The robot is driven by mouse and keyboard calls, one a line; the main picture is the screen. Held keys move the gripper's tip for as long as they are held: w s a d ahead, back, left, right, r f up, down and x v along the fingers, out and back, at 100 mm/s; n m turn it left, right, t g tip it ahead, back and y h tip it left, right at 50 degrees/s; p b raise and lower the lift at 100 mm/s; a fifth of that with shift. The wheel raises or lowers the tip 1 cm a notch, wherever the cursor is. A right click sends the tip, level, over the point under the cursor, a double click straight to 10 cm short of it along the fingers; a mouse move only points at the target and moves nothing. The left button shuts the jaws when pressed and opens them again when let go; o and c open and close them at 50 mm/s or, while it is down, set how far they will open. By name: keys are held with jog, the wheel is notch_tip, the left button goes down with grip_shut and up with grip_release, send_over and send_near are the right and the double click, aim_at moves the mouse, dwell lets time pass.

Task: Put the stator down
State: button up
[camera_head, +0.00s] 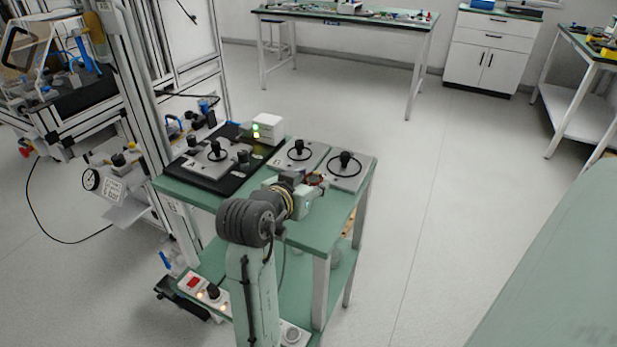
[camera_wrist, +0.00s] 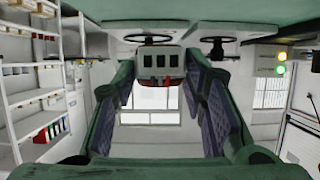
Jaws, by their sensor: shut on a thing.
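My gripper (camera_head: 306,187) is at the front right part of the green table (camera_head: 325,234), just in front of two grey plates with black handwheels. It is shut on the stator (camera_head: 317,180), a small part with reddish and dark areas, mostly hidden by the gripper in the head view. In the wrist view, which looks upside down, the stator (camera_wrist: 158,64) sits between the fingertips (camera_wrist: 158,78) of my gripper and shows a grey face with dark slots. I cannot tell whether it touches the table.
The middle plate (camera_head: 299,156) and right plate (camera_head: 347,170) carry upright black knobs and wheels. A black base with another plate (camera_head: 205,166) and a white box (camera_head: 268,126) with lit lamps stand to the left. A metal frame post (camera_head: 150,110) rises beside the table. Floor to the right is clear.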

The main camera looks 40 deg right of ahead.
jog(key=shift+w+d+f, duration=0.1)
jog(key=shift+w+d, duration=0.75)
jog(key=shift+w, duration=0.3)
jog(key=shift+f+p, duration=0.6)
jog(key=shift+f, duration=1.1)
jog(key=shift+f, duration=0.2)
jog(key=o, duration=1.3)
jog(key=shift+c, duration=0.2)
jog(key=shift+r, duration=0.3)
jog(key=b+v, duration=0.1)
jog(key=v, duration=1.1)
jog(key=shift+f+b, duration=0.1)
jog(key=shift+b, duration=0.2)
